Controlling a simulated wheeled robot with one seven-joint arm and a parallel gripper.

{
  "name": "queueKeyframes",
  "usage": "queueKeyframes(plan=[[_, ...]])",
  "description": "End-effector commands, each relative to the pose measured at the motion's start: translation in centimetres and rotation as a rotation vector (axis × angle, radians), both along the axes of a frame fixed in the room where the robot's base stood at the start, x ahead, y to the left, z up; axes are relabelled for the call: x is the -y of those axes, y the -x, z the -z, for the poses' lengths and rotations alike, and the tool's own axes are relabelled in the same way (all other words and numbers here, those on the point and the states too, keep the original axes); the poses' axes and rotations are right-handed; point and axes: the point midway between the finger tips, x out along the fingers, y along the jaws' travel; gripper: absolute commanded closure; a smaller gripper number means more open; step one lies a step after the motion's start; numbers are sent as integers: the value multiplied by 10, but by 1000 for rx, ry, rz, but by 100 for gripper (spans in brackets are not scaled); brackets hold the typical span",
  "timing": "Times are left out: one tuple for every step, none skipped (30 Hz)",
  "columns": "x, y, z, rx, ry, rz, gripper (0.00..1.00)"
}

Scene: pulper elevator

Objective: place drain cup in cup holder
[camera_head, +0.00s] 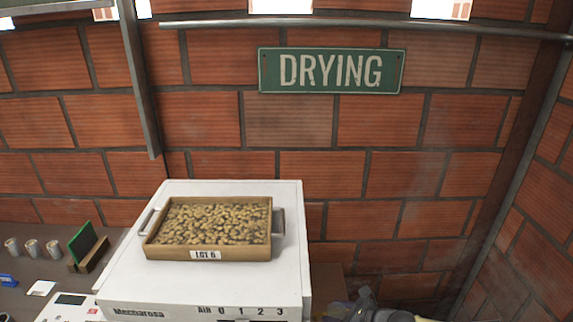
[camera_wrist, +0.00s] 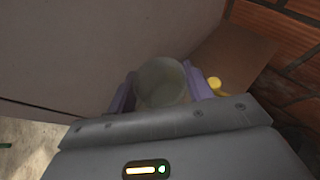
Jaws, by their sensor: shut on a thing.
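A round, greyish cup (camera_wrist: 162,82), which I take to be the drain cup, sits between the two purple fingers of my gripper (camera_wrist: 163,92) in the wrist view. The fingers are shut on its sides. I look into its mouth, and its lower part is hidden. Part of my arm (camera_head: 368,308) shows at the bottom edge of the head view, right of the white machine; the held cup cannot be made out there. I cannot identify the cup holder in either view.
A white machine (camera_head: 125,278) carries a wooden tray (camera_head: 180,253) of beans. Small metal cups (camera_head: 32,248) and a green board (camera_head: 82,243) stand on the left counter. In the wrist view, a pale panel (camera_wrist: 60,50), a brown surface (camera_wrist: 235,52) and a yellow knob-like part (camera_wrist: 215,83) are close by.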

Motion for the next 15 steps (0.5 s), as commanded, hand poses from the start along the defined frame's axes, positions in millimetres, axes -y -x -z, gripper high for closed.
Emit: queueKeyframes(plan=[[0,3,9,-1,-4,13,72],[0,5,13,-1,-5,22,72],[0,6,19,-2,-5,33,72],[0,8,23,-1,-5,43,72],[0,9,27,-1,-5,53,72],[0,10,33,-2,-4,68,72],[0,11,37,-1,-3,80,72],[0,12,41,-2,-4,93,72],[0,13,46,-2,-5,112,72],[0,14,50,-2,-4,129,72],[0,14,54,-1,-5,145,72],[0,14,59,-1,-3,170,72],[0,14,63,-1,-4,191,72],[-1,15,67,-1,-3,214,72],[-1,14,72,-1,-4,249,72]])
